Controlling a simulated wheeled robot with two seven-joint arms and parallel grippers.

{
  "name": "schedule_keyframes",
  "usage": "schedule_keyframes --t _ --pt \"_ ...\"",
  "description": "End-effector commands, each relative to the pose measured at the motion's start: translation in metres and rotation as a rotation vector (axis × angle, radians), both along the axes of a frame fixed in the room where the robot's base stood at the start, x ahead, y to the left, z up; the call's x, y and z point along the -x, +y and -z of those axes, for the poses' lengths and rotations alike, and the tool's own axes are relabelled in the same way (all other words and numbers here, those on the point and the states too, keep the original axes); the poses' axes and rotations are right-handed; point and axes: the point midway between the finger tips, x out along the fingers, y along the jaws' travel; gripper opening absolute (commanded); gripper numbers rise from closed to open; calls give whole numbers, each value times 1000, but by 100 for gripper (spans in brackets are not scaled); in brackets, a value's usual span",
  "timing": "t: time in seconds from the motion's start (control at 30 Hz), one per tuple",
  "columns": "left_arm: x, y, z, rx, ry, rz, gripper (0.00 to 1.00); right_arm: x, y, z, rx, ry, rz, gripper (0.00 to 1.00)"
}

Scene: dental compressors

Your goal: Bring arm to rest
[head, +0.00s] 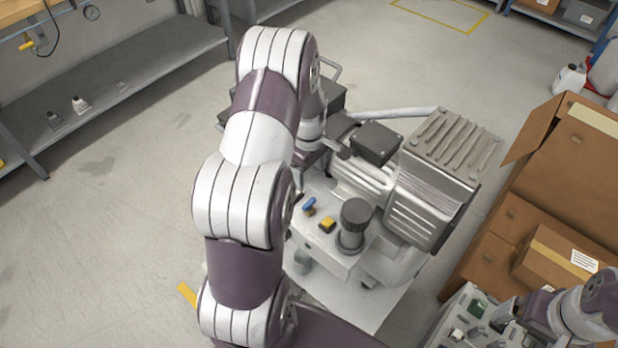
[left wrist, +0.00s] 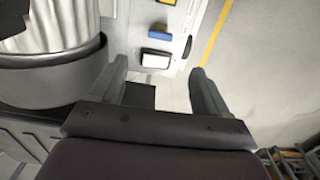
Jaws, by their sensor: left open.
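My left arm (head: 245,190) reaches up through the middle of the head view and bends over beside the compressor (head: 440,180). Its gripper is mostly hidden there behind the arm, close to the compressor's left side. In the left wrist view my left gripper (left wrist: 160,88) has its two fingers spread apart with nothing between them. Below the fingers are the white panel with a blue switch (left wrist: 160,35) and the floor. My right arm (head: 585,312) is at the lower right corner of the head view; its gripper is too unclear to read.
An open cardboard box (head: 570,160) and a smaller carton (head: 555,258) stand at the right. A grey shelf (head: 130,75) is at the left. Floor between is clear.

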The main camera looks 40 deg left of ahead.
Motion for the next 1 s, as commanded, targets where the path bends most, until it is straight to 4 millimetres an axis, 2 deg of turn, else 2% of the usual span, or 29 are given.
schedule_keyframes --t 0.53,0.63,0.7,0.77,0.8,0.9,1.0 --pt "0 0 0 0 1 25 77 0 0 0 0 0 0 94" --pt "5 -2 4 3 6 181 77 0 0 0 0 0 0 94" --pt "28 -14 2 23 33 385 77 0 0 -2 0 0 0 94" --pt "46 -36 -35 27 35 631 77 0 0 -21 0 1 0 94" --pt "58 -54 -63 25 29 797 77 0 0 -36 0 1 0 94" --pt "88 -97 -127 6 7 1148 77 0 0 -68 0 -1 0 94" --pt "117 -131 -182 -27 -25 1384 77 0 0 -98 0 -1 0 94"
